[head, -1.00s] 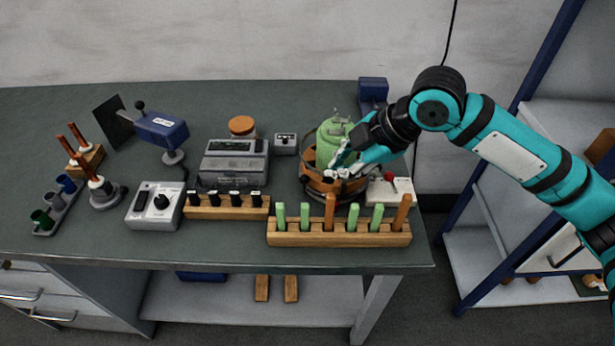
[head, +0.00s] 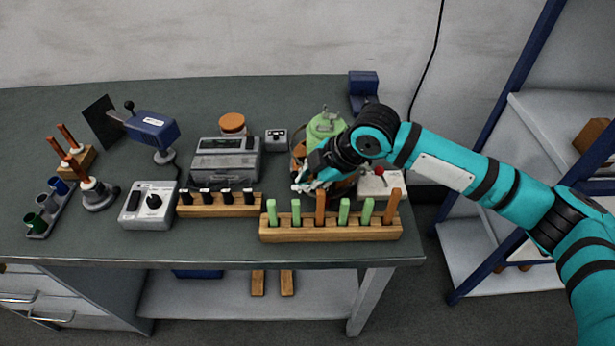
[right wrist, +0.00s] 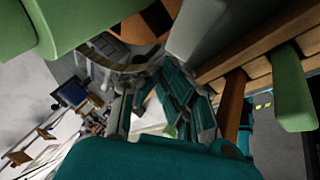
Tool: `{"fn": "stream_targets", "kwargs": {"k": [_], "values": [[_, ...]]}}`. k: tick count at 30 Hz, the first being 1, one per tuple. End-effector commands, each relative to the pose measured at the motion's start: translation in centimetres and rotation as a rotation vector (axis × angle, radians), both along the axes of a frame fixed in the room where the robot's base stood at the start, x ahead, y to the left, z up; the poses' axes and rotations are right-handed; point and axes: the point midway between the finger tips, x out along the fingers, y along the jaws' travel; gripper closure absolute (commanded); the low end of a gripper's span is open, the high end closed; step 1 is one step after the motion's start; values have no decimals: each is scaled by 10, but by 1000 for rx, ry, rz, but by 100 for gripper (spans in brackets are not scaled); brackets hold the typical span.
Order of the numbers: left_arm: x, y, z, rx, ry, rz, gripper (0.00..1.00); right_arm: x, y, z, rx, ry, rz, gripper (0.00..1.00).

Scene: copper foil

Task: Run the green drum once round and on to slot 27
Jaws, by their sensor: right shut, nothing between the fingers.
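The green drum (head: 326,124) stands at the back right of the bench, above an orange-brown ring-shaped base (head: 299,153). My right arm and gripper cover much of the base and the drum's lower front. Slot numbers cannot be read. My right gripper (head: 298,185) is shut and empty, in front of the base's left side and behind the peg rack. In the right wrist view its fingers (right wrist: 168,100) show mid-picture, with a large green surface, probably the drum, at the upper left. My left gripper is not in view.
A wooden rack (head: 330,233) with green and brown upright pegs stands close in front. A white switch box (head: 380,183) is at its right. A grey device (head: 225,165) and a small rack with black-topped pieces (head: 219,207) stand to the left.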

Motion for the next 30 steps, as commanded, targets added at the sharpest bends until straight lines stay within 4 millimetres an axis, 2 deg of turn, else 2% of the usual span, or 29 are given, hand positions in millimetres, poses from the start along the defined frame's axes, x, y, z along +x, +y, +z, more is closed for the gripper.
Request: {"fn": "stream_targets", "kwargs": {"k": [12, 23, 30], "values": [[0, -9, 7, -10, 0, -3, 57, 2, 6, 1, 1, 1, -53, 100], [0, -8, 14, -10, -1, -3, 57, 6, 11, 1, 0, 1, -109, 100], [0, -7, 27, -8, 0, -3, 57, 11, 20, 4, 1, 2, -197, 100]]}}
